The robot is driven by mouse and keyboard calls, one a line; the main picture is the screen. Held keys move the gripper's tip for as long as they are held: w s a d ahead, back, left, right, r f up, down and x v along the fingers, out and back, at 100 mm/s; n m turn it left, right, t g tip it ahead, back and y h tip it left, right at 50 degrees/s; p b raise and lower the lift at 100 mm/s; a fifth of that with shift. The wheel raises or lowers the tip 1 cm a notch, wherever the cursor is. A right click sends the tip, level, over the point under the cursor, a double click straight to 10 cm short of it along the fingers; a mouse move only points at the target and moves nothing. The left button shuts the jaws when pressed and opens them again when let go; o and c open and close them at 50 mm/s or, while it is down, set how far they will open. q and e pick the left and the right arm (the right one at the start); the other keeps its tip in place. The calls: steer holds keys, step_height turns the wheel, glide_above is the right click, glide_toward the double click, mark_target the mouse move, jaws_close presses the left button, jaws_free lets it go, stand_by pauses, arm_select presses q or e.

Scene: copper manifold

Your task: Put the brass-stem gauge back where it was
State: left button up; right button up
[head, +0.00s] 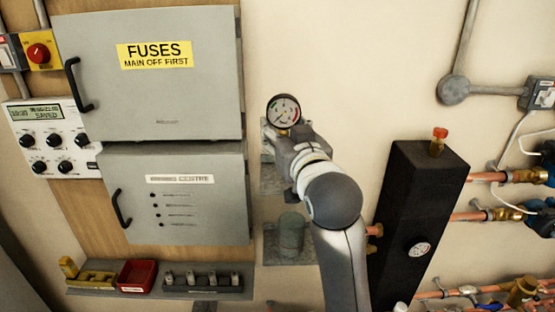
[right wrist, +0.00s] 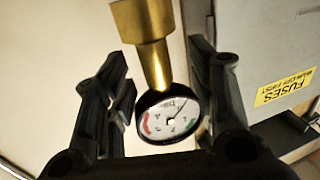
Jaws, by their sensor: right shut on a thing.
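The brass-stem gauge is held in front of the wall, right of the upper grey cabinet; its round dial (head: 284,111) has a black rim and white face. In the right wrist view its brass stem (right wrist: 149,40) points toward the top of the picture, with the dial (right wrist: 168,117) below. My right gripper (head: 288,132) is shut on the gauge, with one dark finger on each side of it in the wrist view. The gripper and arm hide part of the wall behind. My left gripper is not in view.
Grey brackets (head: 275,245) sit on the wall below my gripper, the lower one with a grey-green cylinder (head: 291,229).

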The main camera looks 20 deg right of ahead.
steer(key=w+f+p, duration=0.1)
steer(key=w+f, duration=0.2)
steer(key=w+d+f+p, duration=0.1)
steer(key=w+f, duration=0.2)
steer(key=w+f+p, duration=0.1)
steer(key=w+f, duration=0.2)
steer(key=f, duration=0.1)
steer(key=shift+w+d+f+p, duration=0.1)
steer(key=shift+w+d+p, duration=0.1)
steer(key=shift+d+p, duration=0.2)
steer(key=shift+f, duration=0.3)
